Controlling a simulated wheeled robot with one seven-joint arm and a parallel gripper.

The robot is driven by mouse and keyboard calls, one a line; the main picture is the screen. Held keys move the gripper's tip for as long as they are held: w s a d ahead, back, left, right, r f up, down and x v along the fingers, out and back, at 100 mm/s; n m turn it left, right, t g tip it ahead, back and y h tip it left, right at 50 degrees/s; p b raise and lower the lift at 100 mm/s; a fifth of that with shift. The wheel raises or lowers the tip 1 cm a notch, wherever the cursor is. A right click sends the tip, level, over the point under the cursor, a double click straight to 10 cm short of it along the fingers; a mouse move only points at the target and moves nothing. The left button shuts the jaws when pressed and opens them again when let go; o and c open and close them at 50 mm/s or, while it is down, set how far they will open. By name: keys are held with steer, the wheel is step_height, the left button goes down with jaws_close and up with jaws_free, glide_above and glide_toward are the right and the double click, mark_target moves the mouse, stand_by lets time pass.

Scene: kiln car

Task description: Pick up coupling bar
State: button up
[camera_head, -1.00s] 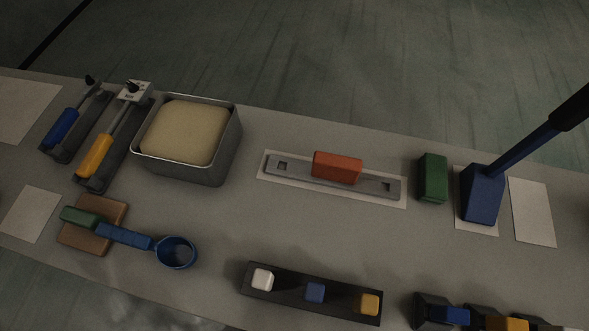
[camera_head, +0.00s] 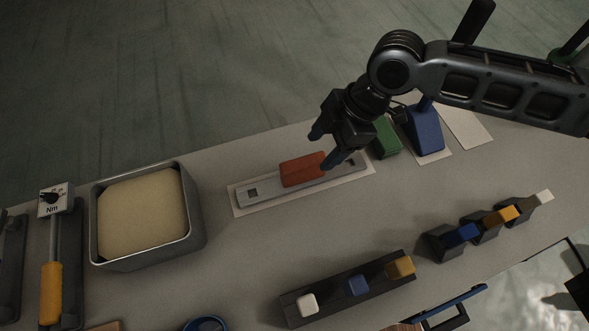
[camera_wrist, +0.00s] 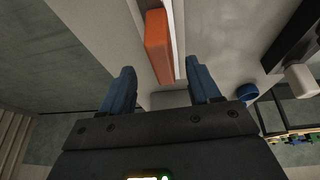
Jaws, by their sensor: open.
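The coupling bar is a flat grey bar (camera_head: 262,192) with square holes and a red-orange block grip (camera_head: 302,170) on top. It lies on a white sheet (camera_head: 245,208) on the table. My gripper (camera_head: 325,148) is open above the bar's right part, its blue fingers near the right end of the red block. In the wrist view the orange block (camera_wrist: 158,45) shows beyond and between the spread fingers (camera_wrist: 163,78). The fingers look empty; whether they touch the bar I cannot tell.
A green block (camera_head: 386,138) and a blue block with a handle (camera_head: 425,130) stand close right of the bar. A metal tin (camera_head: 192,220) with a beige slab is to the left. A dark rack (camera_head: 330,297) with small blocks lies in front, with clear table between.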

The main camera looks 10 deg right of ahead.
mark_target(305, 161)
steer(key=shift+a+r+g, duration=0.15)
steer(key=shift+a+g, duration=0.15)
steer(key=shift+a, duration=0.6)
steer(key=p+x, duration=0.1)
steer(key=x, duration=0.6)
steer(key=shift+f, duration=0.3)
steer(key=shift+f, duration=0.25)
steer(key=shift+c, duration=0.3)
jaws_close()
steer(key=shift+a, duration=0.1)
